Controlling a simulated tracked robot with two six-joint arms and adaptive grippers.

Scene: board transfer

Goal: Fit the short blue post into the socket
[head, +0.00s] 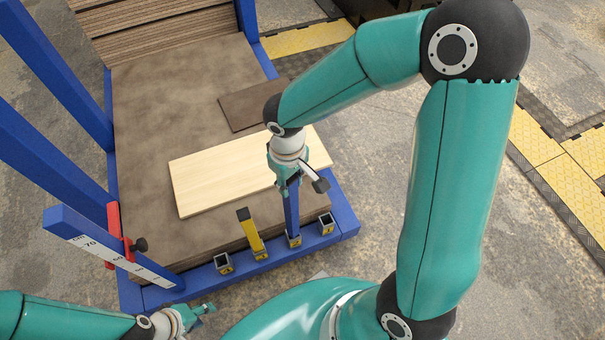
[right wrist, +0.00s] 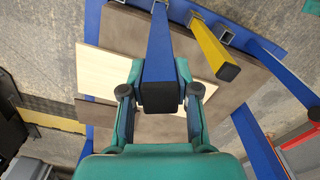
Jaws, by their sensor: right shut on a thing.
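The short blue post (head: 291,212) stands roughly upright, held by my right gripper (head: 290,182) near its upper end. In the right wrist view the blue post (right wrist: 160,60) lies between the two fingers of my right gripper (right wrist: 160,95), which are shut on it. Its lower end meets a yellow-labelled socket (head: 294,241) on the blue front beam; I cannot tell how far it is inside. My left gripper (head: 201,313) is low at the left, away from the post and empty; its opening is unclear.
A yellow post (head: 251,231) stands in the neighbouring socket to the left. Empty sockets show at the left (head: 223,263) and right (head: 326,225) of the beam (head: 190,282). A pale board (head: 215,180) and a brown board (head: 245,106) lie behind. A blue scale upright (head: 80,236) stands left.

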